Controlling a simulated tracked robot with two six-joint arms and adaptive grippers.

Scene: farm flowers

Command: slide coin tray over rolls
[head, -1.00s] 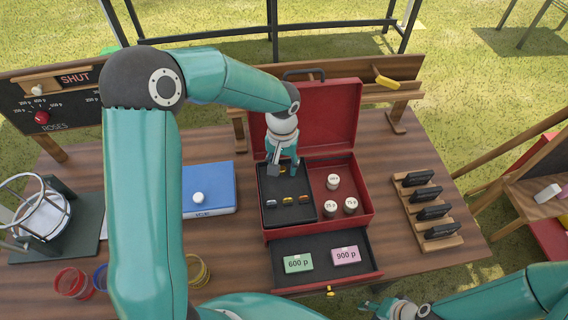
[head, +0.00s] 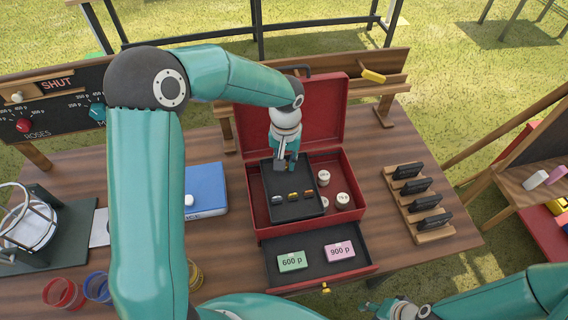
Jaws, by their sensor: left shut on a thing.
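The black coin tray (head: 296,211) holds several small coins and sits inside the open red cash box (head: 350,210). It lies a little right of the box's left wall. White coin rolls (head: 342,200) stand in the right part of the box; one more shows near the tray's upper right edge, and any others are hidden by the tray. My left gripper (head: 284,166) is shut at the tray's back edge. My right gripper (head: 382,309) is at the bottom edge of the head view, away from the box; its fingers are too small to judge.
The box's drawer (head: 318,262) is open in front, with a green 600 p block (head: 292,261) and a pink 900 p block (head: 340,250). A blue box (head: 206,189) stands left. A wooden rack (head: 420,203) with black holders stands right.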

